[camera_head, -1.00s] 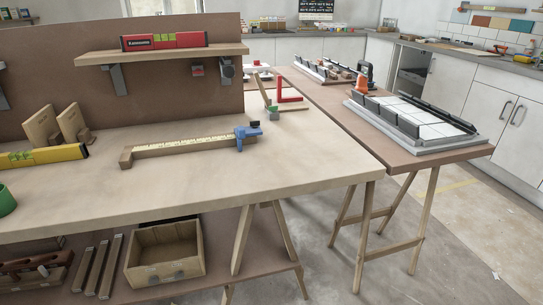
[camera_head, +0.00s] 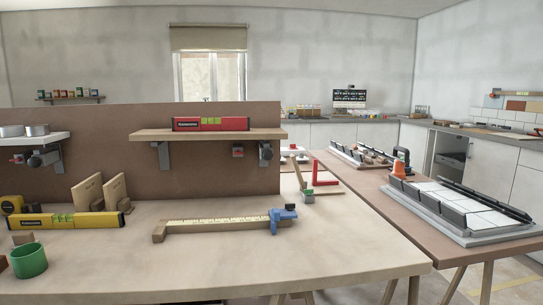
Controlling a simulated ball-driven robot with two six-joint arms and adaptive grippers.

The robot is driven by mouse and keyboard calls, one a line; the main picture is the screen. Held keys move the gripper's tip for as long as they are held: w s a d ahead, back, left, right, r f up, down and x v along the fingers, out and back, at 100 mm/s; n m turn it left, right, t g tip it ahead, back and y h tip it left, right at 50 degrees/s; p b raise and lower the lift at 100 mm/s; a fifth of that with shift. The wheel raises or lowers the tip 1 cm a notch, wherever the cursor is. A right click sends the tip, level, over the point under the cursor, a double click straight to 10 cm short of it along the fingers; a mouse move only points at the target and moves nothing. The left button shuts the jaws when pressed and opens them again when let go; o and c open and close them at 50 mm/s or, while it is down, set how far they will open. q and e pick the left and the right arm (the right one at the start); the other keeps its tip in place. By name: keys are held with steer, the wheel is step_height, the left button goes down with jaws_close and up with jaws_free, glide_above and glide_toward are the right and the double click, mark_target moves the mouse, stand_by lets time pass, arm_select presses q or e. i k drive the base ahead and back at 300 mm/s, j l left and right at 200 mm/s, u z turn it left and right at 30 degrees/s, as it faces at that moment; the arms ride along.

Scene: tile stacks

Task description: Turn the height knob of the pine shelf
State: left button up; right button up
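The pine shelf (camera_head: 205,134) is mounted on the brown back panel, above the workbench. A red spirit level (camera_head: 211,124) lies on the shelf. Under its right part are a small red-faced fitting (camera_head: 238,151) and a dark round knob (camera_head: 266,152) on a grey bracket. A grey bracket (camera_head: 164,155) also holds its left part. I cannot tell from here which fitting sets the height. Neither of my grippers is in view.
A white shelf (camera_head: 35,140) with similar fittings is at the left. On the workbench (camera_head: 230,258) are a yellow level (camera_head: 66,220), a green cup (camera_head: 29,260), wooden blocks (camera_head: 102,191) and a blue-ended caliper (camera_head: 225,225). A brown side table (camera_head: 400,207) bears tile trays.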

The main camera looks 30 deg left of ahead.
mark_target(267, 154)
steer(key=u, duration=1.4)
